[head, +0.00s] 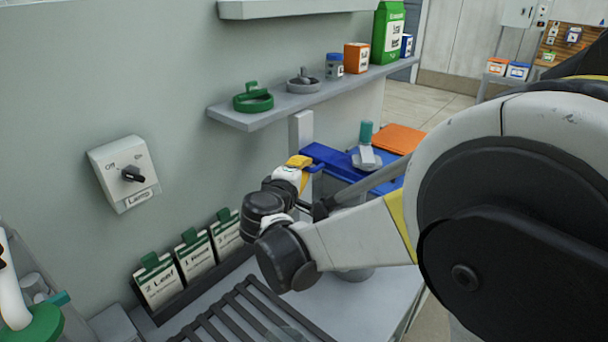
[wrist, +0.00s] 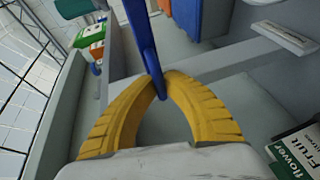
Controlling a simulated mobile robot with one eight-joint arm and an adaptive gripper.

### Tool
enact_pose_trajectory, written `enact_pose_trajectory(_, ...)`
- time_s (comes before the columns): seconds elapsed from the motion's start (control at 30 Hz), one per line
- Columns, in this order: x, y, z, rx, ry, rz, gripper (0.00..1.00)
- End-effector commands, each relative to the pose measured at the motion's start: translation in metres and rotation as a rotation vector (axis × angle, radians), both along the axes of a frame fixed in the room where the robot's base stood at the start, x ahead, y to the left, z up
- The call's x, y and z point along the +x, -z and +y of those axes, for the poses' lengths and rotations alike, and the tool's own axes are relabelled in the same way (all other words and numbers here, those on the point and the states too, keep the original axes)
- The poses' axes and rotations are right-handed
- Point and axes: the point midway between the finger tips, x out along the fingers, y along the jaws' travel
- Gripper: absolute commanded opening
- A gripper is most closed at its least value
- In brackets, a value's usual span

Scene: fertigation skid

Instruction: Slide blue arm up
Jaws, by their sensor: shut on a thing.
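The blue arm (head: 345,168) reaches out from a pale upright post (head: 301,133) on the wall, below the wall shelf. In the wrist view the blue arm (wrist: 145,45) is a blue bar running down between my yellow fingers. My gripper (wrist: 165,82) is shut on the blue arm, with a fingertip on each side of it. In the head view my gripper (head: 299,162) is at the arm's left end, close to the post. The exact contact is partly hidden there by my wrist.
Above, a shelf (head: 290,106) holds a green ring (head: 253,98), a grey ring, a jar and boxes. A labelled dial (head: 131,174) is on the wall at left. Below are label cards (head: 193,253) and a slatted rack (head: 250,317). An orange panel (head: 398,139) lies beyond the arm.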

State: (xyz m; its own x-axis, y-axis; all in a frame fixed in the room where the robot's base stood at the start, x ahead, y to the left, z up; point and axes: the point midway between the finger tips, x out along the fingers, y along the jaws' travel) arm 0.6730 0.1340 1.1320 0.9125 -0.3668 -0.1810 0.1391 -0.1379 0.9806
Motion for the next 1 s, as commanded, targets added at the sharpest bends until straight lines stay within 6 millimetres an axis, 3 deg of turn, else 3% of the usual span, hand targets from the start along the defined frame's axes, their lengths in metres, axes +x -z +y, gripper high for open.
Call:
enact_pose_trajectory(0.03, 0.001, -0.023, 0.000, -0.002, -0.001, -0.002, 0.00)
enact_pose_trajectory(0.1, 0.000, -0.039, 0.000, -0.002, -0.001, -0.001, 0.00)
enact_pose_trajectory(0.3, 0.001, -0.072, 0.000, -0.002, -0.001, -0.002, 0.00)
enact_pose_trajectory(0.5, 0.001, -0.085, 0.000, -0.002, -0.001, -0.001, 0.00)
enact_pose_trajectory(0.87, 0.002, -0.087, 0.001, -0.004, -0.003, -0.004, 0.00)
enact_pose_trajectory(0.9, 0.002, -0.087, 0.001, -0.004, -0.003, -0.004, 0.17)
enact_pose_trajectory(0.93, 0.002, -0.087, 0.001, -0.004, -0.003, -0.004, 0.26)
enact_pose_trajectory(0.97, 0.002, -0.087, 0.001, -0.004, -0.003, -0.004, 0.34)
enact_pose_trajectory(1.0, 0.001, -0.087, 0.001, -0.004, -0.002, -0.003, 0.34)
